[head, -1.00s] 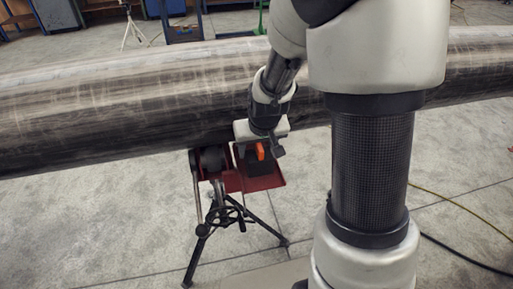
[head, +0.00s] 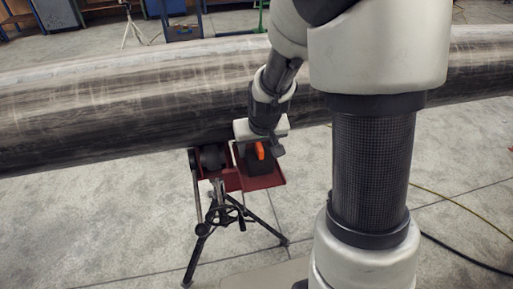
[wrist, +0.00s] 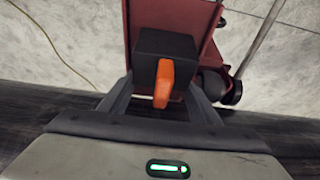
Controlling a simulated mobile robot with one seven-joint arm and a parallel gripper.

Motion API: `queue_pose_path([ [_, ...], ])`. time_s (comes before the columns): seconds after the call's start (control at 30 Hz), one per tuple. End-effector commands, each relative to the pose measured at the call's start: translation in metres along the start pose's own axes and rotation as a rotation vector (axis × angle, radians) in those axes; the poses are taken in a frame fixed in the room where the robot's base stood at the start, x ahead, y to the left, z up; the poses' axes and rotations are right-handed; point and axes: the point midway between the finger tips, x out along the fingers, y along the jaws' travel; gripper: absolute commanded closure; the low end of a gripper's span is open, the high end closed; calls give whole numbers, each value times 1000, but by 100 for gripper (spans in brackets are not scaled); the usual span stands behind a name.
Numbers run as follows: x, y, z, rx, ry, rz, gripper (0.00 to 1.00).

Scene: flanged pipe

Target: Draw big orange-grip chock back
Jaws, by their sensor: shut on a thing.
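The big chock is a black block (wrist: 168,52) with an orange grip (wrist: 163,84). It sits on the red tray (head: 272,182) of a pipe stand, beside the stand's black roller and close to the pipe (head: 90,110). In the head view the orange grip (head: 260,150) shows just below my gripper (head: 264,141). In the wrist view the two fingers of my gripper (wrist: 160,98) stand at either side of the chock and its grip, and they are shut on it. The exact finger contact is partly hidden.
The stand's dark tripod legs (head: 205,245) spread on the concrete floor below. The large pipe runs across the view just behind my gripper. A yellow cable (head: 450,200) and a black cable lie on the floor at right. Floor in front of the stand is clear.

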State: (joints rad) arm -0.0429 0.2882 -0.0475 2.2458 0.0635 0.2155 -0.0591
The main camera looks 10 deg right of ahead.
Motion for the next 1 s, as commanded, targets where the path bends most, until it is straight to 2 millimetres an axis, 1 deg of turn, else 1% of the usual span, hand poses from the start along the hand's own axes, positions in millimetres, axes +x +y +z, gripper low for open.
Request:
queue_pose_path([
  [0.2, -1, 0, -1, 0, 3, 0, 82],
  [0.23, -1, 0, -1, 0, 3, 0, 40],
  [0.33, -1, 0, -1, 0, 2, 0, 23],
  [0.37, 0, 0, -1, 0, 2, 0, 21],
  [1.0, -2, 0, -1, 0, 0, 0, 21],
])
